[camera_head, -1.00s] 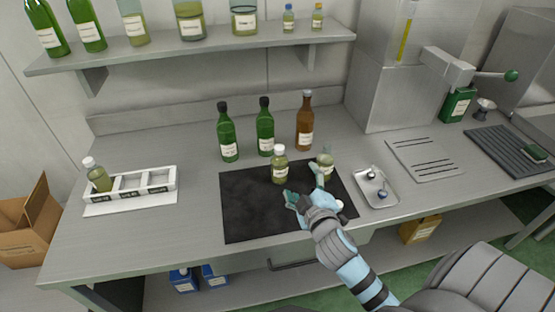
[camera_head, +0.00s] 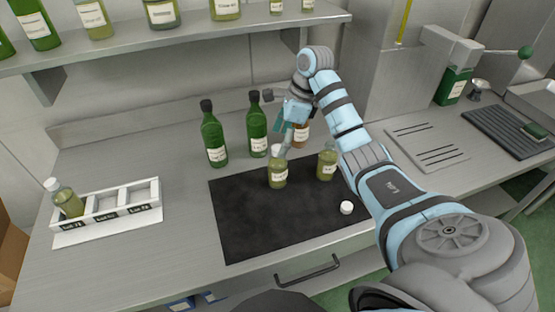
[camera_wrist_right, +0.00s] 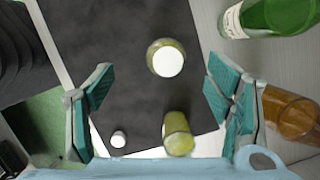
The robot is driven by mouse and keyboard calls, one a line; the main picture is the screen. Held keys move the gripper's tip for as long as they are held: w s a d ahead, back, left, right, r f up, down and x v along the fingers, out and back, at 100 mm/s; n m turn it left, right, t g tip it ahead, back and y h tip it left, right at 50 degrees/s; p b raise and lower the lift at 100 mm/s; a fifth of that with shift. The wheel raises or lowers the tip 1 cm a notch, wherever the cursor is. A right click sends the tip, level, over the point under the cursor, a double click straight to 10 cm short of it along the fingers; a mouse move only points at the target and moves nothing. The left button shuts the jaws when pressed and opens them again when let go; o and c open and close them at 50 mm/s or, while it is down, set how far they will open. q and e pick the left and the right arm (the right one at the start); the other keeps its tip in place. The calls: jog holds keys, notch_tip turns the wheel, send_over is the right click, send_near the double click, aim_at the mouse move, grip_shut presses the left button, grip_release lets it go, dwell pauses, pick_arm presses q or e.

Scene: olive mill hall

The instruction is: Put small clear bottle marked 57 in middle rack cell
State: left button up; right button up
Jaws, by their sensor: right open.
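A small clear bottle with a white cap (camera_head: 278,172) and yellow-green contents stands upright on the black mat; its number is not readable. In the right wrist view its cap (camera_wrist_right: 168,62) shows from above, between the fingertips. A second small bottle, without a cap (camera_head: 327,163), stands to its right; it also shows in the wrist view (camera_wrist_right: 178,134). My right gripper (camera_head: 285,140) is open and empty, above and around the capped bottle's top; contact cannot be told. The white rack (camera_head: 157,191) at left holds a capped bottle (camera_head: 67,200) in its left cell; the middle and right cells look empty.
A loose white cap (camera_head: 346,208) lies on the black mat (camera_head: 235,235). Two green bottles (camera_head: 213,138) (camera_head: 257,130) and a brown bottle (camera_head: 301,134) stand behind. A shelf of bottles hangs above. The counter between mat and rack is clear.

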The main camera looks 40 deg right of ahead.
aim_at(277, 150)
jog(key=b+x, duration=0.2)
jog(key=x, duration=0.2)
jog(key=shift+f, duration=0.25)
jog(key=f+b, duration=0.1)
jog(key=w+f, duration=0.1)
jog(key=shift+w+f+b, duration=0.15)
jog(key=shift+f+b, duration=0.15)
jog(key=shift+b, duration=0.1)
jog(key=shift+p+x, duration=0.3)
jog(key=shift+x, duration=0.8)
jog(key=shift+s, duration=0.25)
jog(key=shift+c, duration=1.1)
pick_arm(q)
jog(key=f, duration=0.5)
jog(key=shift+w+f, duration=0.15)
jog(key=shift+w, duration=0.25)
pick_arm(e)
jog(key=shift+w, duration=0.1)
jog(key=c, duration=1.4)
